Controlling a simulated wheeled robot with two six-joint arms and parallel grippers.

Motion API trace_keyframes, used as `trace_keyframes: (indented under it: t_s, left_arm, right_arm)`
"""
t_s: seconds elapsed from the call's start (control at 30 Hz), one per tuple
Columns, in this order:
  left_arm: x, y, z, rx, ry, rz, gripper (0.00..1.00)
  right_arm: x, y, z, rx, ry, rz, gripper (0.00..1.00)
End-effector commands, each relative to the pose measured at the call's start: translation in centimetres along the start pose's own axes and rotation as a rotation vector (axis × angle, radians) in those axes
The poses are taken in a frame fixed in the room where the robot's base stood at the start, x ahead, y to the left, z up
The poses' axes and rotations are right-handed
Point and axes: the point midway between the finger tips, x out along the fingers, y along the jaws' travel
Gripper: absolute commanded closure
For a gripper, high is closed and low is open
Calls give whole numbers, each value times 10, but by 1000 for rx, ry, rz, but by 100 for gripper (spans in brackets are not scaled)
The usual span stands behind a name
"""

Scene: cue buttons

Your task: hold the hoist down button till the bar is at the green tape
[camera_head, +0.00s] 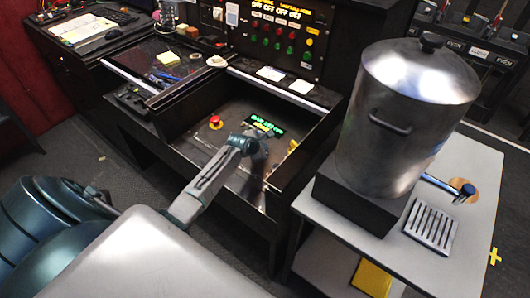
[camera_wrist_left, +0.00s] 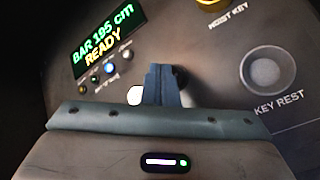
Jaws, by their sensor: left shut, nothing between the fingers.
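My left gripper (camera_head: 257,172) is over the slanted control panel in the open console bay, at the end of my grey arm. In the left wrist view its fingers (camera_wrist_left: 163,85) are shut together and empty. A pale, lit round button (camera_wrist_left: 136,95) shows just left of the fingertips, partly covered by them; I cannot tell whether they touch it. Another dark round shape behind the fingers is mostly hidden. The display (camera_wrist_left: 98,40) reads "BAR 195 cm READY"; it also shows in the head view (camera_head: 265,125). I see neither the bar nor green tape.
A red mushroom button (camera_head: 215,122) is on the panel's left. Console walls enclose the bay. A large metal pot (camera_head: 405,110) stands on the right table.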

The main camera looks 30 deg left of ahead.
Motion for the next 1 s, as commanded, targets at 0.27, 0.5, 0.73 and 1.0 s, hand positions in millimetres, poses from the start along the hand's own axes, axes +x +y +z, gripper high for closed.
trace_keyframes:
  t_s: [0.27,0.5,0.73,1.0]
  left_arm:
    - [3,-2,-2,-1,0,-1,100]
    - [6,-4,-4,-1,0,0,100]
    - [6,-4,-4,0,0,0,100]
    - [8,-6,-6,0,0,0,100]
  right_arm:
    - [-2,0,0,0,0,0,64]
    - [-2,0,0,0,0,0,64]
    - [-2,0,0,0,0,0,64]
    - [-2,0,0,0,0,0,64]
